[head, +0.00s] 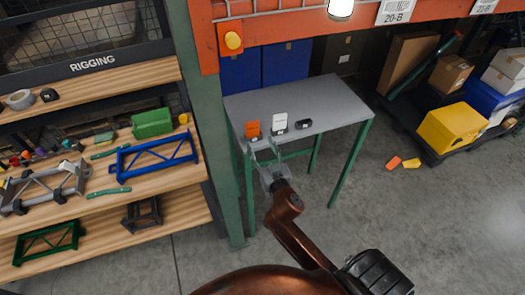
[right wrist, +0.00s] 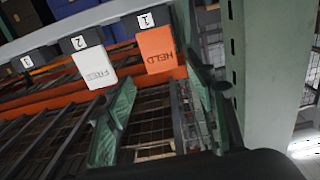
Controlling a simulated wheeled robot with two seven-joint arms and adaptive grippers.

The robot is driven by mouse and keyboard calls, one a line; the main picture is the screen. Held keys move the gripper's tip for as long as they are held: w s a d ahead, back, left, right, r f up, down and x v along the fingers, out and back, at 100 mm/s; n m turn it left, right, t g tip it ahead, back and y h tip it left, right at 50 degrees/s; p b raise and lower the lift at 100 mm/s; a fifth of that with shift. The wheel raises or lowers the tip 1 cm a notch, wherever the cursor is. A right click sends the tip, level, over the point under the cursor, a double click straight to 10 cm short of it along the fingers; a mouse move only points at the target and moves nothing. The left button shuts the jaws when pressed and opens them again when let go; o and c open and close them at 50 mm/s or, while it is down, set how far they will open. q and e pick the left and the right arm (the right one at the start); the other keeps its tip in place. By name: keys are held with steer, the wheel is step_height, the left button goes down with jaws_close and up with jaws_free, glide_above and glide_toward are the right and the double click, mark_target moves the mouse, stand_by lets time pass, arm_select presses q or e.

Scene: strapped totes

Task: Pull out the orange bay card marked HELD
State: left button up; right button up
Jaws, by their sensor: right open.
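The orange card marked HELD (right wrist: 160,52) stands in a black holder labelled 1 (right wrist: 146,19) in the right wrist view. It also shows in the head view (head: 252,128), at the front left of a small grey table. A white card marked FREE (right wrist: 93,68) stands beside it in holder 2; it also shows in the head view (head: 279,121). My right gripper (head: 265,150) is at the table's front edge, close to the orange card. In the right wrist view its fingers (right wrist: 158,105) are apart, with nothing between them, and the orange card is beyond them. My left gripper is not in view.
The grey table (head: 330,100) has green legs and a mostly bare top. Holder 3 (head: 304,124) has no card showing. A green rack post (head: 212,150) stands close on the left, with loaded wooden shelves beyond. Boxes on a dark pallet stand at the right.

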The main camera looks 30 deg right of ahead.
mark_target(252, 127)
steer(key=x, duration=1)
steer(key=shift+w+b, duration=0.4)
steer(key=shift+d, duration=0.1)
steer(key=shift+c, duration=0.5)
steer(key=c, duration=1)
steer(key=shift+r, duration=0.1)
steer(key=shift+r+p, duration=2.35)
steer(key=shift+r, duration=0.05)
steer(key=shift+s, duration=0.1)
